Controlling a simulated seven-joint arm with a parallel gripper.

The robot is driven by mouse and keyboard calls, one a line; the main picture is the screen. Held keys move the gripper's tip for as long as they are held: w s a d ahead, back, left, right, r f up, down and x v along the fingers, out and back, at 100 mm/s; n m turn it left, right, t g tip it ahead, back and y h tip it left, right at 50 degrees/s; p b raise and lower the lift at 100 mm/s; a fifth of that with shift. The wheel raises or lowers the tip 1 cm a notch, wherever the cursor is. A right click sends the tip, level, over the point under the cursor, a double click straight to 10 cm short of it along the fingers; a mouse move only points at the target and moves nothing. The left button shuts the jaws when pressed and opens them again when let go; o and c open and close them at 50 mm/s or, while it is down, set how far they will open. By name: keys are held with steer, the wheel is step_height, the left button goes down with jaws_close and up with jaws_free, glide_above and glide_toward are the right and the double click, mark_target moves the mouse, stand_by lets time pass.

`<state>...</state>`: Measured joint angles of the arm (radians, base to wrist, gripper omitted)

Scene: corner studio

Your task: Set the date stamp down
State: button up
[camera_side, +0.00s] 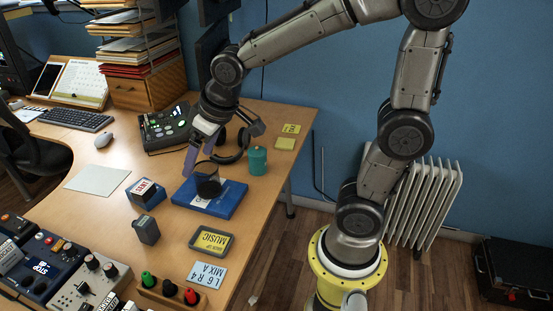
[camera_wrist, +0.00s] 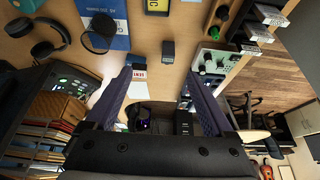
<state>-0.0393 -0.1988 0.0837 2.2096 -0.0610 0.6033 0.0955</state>
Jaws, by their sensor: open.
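I cannot tell for sure which object is the date stamp. A blue and black stamp-like block (camera_side: 146,193) with a white lettered label stands on the desk, left of a blue box or book; it also shows in the wrist view (camera_wrist: 138,74), between the fingers in the picture. A smaller dark grey block (camera_side: 145,230) stands in front of it and also shows in the wrist view (camera_wrist: 168,51). My gripper (camera_side: 199,166) is open above the blue box's left part, with the fingers apart in the wrist view (camera_wrist: 157,74). I see nothing held.
The blue box (camera_side: 226,201) carries a dark round cup-like thing (camera_side: 208,183) close to my fingers. Headphones (camera_side: 231,157), a teal canister (camera_side: 257,161) and a button console (camera_side: 166,127) stand behind. A yellow-labelled tray (camera_side: 211,241) lies in front. Bare desk lies around the white sheet (camera_side: 97,180).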

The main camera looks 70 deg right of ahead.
steer(key=s+r, duration=0.2)
steer(key=s, duration=1.5)
steer(key=shift+d+r, duration=0.15)
steer(key=shift+d, duration=0.1)
